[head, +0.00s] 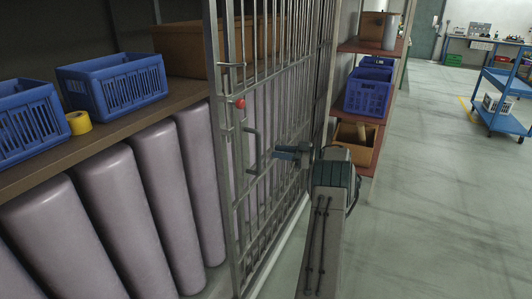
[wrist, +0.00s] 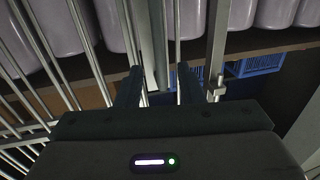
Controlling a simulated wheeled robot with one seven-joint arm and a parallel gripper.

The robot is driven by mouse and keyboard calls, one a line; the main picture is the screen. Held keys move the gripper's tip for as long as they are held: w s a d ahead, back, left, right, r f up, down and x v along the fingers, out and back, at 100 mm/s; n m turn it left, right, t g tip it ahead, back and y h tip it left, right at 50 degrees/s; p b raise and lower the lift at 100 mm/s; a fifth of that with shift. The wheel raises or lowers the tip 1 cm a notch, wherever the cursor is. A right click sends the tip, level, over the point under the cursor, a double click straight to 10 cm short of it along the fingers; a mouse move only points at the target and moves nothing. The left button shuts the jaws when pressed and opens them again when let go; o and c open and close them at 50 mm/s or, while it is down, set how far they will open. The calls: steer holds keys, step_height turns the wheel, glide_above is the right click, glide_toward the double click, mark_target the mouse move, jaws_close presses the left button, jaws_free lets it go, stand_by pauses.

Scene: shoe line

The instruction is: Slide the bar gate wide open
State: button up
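The bar gate (head: 287,95) is a grey metal grid of upright bars in the middle of the head view. Its left edge stands in front of the shelf, and the shelf's left part is uncovered. A bent pull handle (head: 257,152) is on the gate near that edge, below a red knob (head: 239,103). My gripper (head: 277,153) is just right of the handle, at about its height. In the wrist view, my gripper (wrist: 160,68) has its two dark fingers apart, with a metal upright (wrist: 157,45) showing between them. I cannot tell whether they touch it.
Behind the gate, a shelf (head: 120,115) holds blue crates (head: 112,85) and yellow tape (head: 79,123) above several pale rolls (head: 140,205). A red-brown rack (head: 372,120) with bins stands beyond. A blue cart (head: 498,98) is far right. The floor between is clear.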

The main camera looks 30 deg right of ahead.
steer(key=v, duration=0.5)
steer(key=shift+d, duration=0.1)
stand_by(0.4)
